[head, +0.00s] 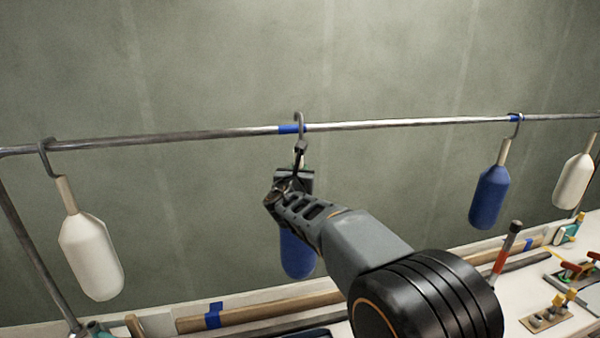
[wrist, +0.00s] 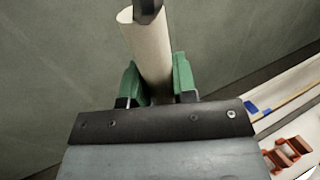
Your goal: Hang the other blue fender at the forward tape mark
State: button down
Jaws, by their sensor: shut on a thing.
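A blue fender (head: 298,256) hangs upright below the rail, partly hidden behind my arm. Its dark hook (head: 299,122) is at the rail, at the right edge of a blue tape mark (head: 290,129); I cannot tell whether the rail bears its weight. My gripper (wrist: 158,84) has its green fingers shut on the fender's pale wooden neck (wrist: 151,50). Another blue fender (head: 489,197) hangs by its hook at a second blue tape mark (head: 515,117) on the right.
The metal rail (head: 400,124) runs across the view. White fenders hang at the left (head: 92,256) and far right (head: 574,180). Below, a bench (head: 520,300) holds a wooden bar with blue tape (head: 213,314), a red-handled tool (head: 505,252) and small fittings.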

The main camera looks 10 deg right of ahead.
jog(key=w+f, duration=0.2)
jog(key=w, duration=0.5)
jog(key=shift+w+f+p, duration=0.25)
jog(key=shift+f+p, duration=0.15)
dwell(0.4)
jog(key=shift+f, duration=0.1)
dwell(0.4)
